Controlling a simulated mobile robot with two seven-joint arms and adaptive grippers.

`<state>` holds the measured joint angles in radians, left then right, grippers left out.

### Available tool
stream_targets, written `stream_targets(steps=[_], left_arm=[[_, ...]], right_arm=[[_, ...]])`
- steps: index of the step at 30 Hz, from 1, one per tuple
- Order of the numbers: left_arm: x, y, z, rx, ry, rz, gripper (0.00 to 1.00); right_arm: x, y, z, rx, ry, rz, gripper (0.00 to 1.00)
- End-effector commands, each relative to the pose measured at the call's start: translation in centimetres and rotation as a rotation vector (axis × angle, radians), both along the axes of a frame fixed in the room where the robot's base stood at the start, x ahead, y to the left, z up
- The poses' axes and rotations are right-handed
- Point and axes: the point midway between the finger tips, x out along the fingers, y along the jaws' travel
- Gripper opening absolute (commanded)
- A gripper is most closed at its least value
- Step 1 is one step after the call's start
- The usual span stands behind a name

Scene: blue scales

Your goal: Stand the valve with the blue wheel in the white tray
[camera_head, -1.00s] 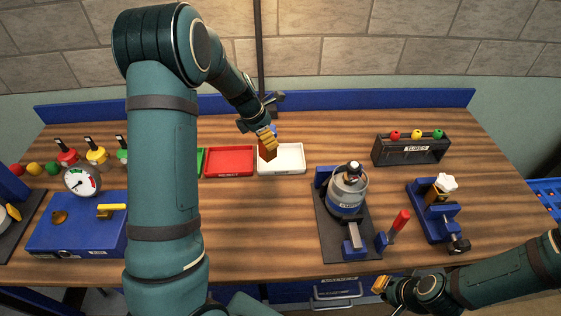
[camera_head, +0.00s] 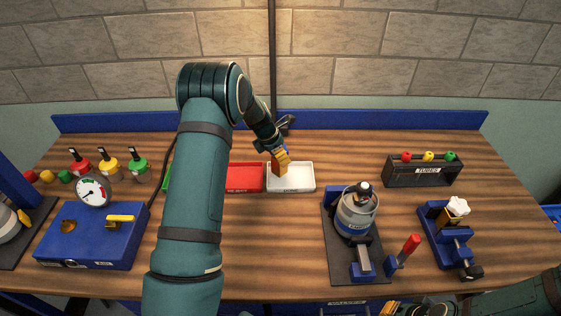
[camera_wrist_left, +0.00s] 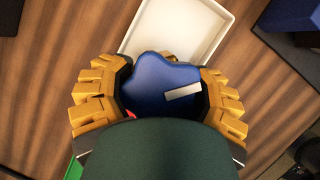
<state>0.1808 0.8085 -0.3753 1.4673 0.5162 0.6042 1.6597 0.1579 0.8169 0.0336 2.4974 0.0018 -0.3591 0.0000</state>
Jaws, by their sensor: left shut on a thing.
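The valve's blue wheel (camera_wrist_left: 165,80) shows in the left wrist view between the yellow fingers of my left gripper (camera_wrist_left: 160,95), which is shut on it. The valve's lower body is mostly hidden. In the head view my left gripper (camera_head: 281,162) is at the left part of the white tray (camera_head: 305,186); whether the valve touches the tray floor cannot be told. The white tray also shows in the left wrist view (camera_wrist_left: 215,25), partly behind the wheel. My right gripper (camera_head: 390,308) is at the bottom edge, mostly cut off.
A red tray (camera_head: 244,180) adjoins the white tray on the left, with a green tray (camera_head: 167,176) beyond it. A gas canister (camera_head: 356,212) on a dark stand and a labelled tube rack (camera_head: 424,171) stand to the right. Bare wood lies in front of the trays.

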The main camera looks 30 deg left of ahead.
Motion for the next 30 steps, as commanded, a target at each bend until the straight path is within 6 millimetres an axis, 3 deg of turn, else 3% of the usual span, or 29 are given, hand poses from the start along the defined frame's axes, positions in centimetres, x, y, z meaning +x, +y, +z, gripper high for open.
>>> stream_targets(steps=[6,18,19,22,30], left_arm=[[0.0,0.0,-2.8,0.0,0.0,0.001,0.16],[0.0,0.0,-3.3,0.001,-0.001,0.0,0.16],[0.0,0.0,-3.4,0.001,0.001,0.0,0.65],[-0.1,0.0,-3.4,0.0,0.001,0.001,1.0],[-0.1,0.0,-3.2,0.0,0.001,0.001,1.0]], right_arm=[[0.0,0.0,0.0,0.0,0.0,0.0,0.0],[0.0,0.0,-0.3,0.0,0.0,0.0,0.0],[0.0,0.0,-0.3,0.0,0.0,0.0,0.0],[0.0,0.0,-0.2,0.0,0.0,0.0,0.0],[0.0,0.0,-0.1,0.0,0.0,0.0,0.0]])
